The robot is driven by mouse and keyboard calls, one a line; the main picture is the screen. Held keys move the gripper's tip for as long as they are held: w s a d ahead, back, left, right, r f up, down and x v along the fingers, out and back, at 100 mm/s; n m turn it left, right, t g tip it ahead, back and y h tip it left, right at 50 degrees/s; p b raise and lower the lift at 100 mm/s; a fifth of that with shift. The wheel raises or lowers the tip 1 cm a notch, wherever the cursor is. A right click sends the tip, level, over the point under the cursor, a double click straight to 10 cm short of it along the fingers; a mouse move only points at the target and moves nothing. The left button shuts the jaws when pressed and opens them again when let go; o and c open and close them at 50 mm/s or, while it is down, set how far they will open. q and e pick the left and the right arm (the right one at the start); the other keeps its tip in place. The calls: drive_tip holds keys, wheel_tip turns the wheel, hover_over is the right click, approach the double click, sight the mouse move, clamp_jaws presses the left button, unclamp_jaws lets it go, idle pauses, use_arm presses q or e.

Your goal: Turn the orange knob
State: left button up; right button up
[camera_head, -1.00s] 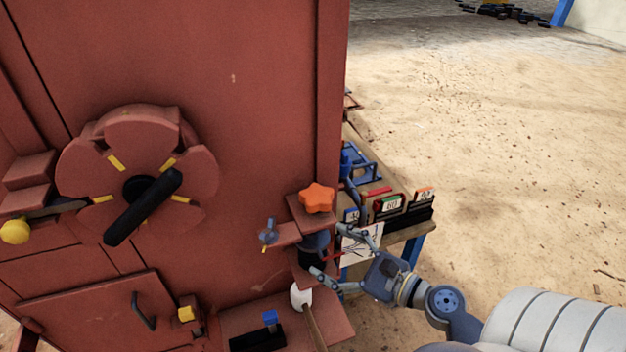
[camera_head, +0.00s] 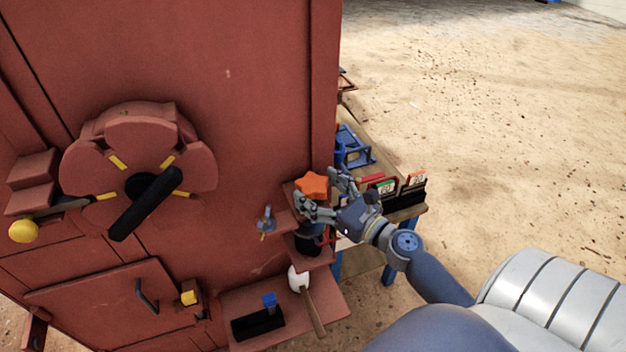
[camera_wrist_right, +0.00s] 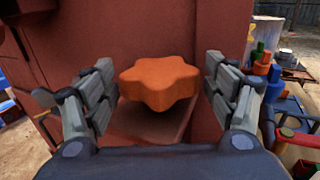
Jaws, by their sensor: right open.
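The orange star-shaped knob (camera_head: 312,185) sits on a small red bracket on the right part of the red machine's front. My right gripper (camera_head: 322,194) is at the knob with its fingers open. In the right wrist view the knob (camera_wrist_right: 160,82) lies between the two spread fingers (camera_wrist_right: 160,92), with a visible gap on each side. The knob's shaft underneath is hidden. My left gripper does not show in either view.
The red machine (camera_head: 255,90) fills the left, with a black-handled wheel (camera_head: 148,195) and a yellow ball lever (camera_head: 23,231). A mallet (camera_head: 305,295) lies on a low shelf below the knob. A workbench with blue legs (camera_head: 389,273) stands behind my right gripper.

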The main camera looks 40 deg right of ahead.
drive_tip(key=shift+w+a, duration=0.2)
drive_tip(key=shift+w, duration=0.7)
drive_tip(key=c, duration=1.1)
drive_tip(key=shift+f, duration=0.1)
